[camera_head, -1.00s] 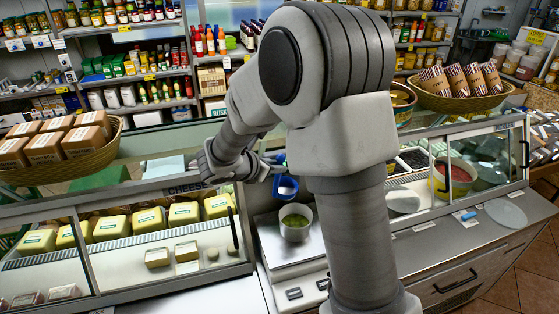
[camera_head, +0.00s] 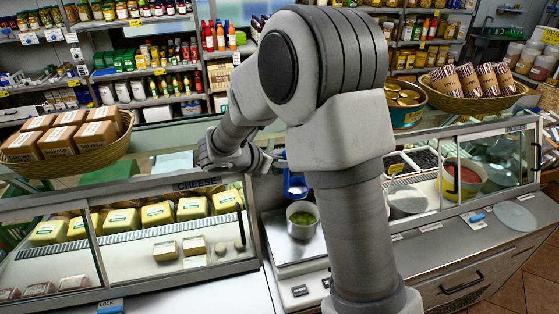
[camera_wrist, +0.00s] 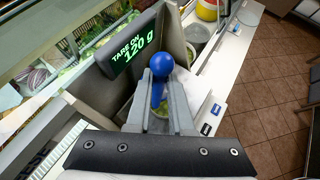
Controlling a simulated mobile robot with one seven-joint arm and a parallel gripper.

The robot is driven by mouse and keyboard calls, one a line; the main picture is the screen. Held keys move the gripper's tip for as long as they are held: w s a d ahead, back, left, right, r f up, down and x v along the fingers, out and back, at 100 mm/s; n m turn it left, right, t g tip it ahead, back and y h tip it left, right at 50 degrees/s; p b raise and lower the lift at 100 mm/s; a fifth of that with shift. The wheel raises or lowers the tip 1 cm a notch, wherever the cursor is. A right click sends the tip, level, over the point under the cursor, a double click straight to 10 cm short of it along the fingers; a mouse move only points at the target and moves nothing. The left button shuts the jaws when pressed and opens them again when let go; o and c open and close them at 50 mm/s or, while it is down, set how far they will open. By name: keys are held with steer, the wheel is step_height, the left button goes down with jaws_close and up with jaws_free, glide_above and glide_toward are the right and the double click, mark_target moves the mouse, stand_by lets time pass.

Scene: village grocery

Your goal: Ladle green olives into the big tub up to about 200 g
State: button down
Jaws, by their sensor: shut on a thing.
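My gripper (camera_wrist: 163,88) is shut on the blue ladle (camera_wrist: 161,67), whose round blue knob shows between the fingers in the wrist view. In the head view the blue ladle (camera_head: 296,187) hangs just above the big tub (camera_head: 302,232), apart from the scale. The scale display (camera_wrist: 131,46) reads "TARE ON 120 g". I cannot tell whether the ladle bowl holds olives. The source of the green olives is not clearly visible; my arm covers part of the counter.
The glass cheese case (camera_head: 150,240) stands left of the scale. To the right are a dark-filled tray (camera_head: 424,159), a red-filled bucket (camera_head: 463,178) and glass panes. A basket of boxes (camera_head: 95,165) sits on the left counter top.

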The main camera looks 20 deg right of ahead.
steer(key=s+d+b, duration=0.1)
steer(key=s+d, duration=0.1)
steer(key=s, duration=0.5)
steer(key=s+d+b, duration=0.1)
steer(key=s+d, duration=0.2)
steer(key=s, duration=0.5)
steer(key=shift+s+d, duration=0.25)
steer(key=shift+s, duration=0.05)
steer(key=shift+w+a+f+b, duration=0.1)
steer(key=shift+b, duration=0.2)
stand_by(2.6)
